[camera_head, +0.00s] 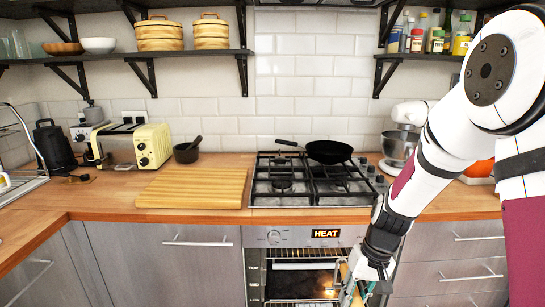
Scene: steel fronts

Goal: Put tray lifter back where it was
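My gripper (366,283) reaches down at the right side of the open oven (254,272). Its fingertips are small and partly cut off by the bottom edge, so I cannot tell whether they are open or shut. Small pale, greenish and orange shapes show beside the fingers at the oven's right edge; I cannot make out whether any of them is the tray lifter. No tray lifter can be clearly identified on the worktop or shelves. Inside the lit oven, a wire rack (305,265) shows near the top.
The oven display (326,233) reads HEAT, with TOP and MID marked on the oven's left side. Above are the gas hob (270,188) with a black pan (329,151), a cutting board (193,188), toaster (150,146) and mixer (402,145).

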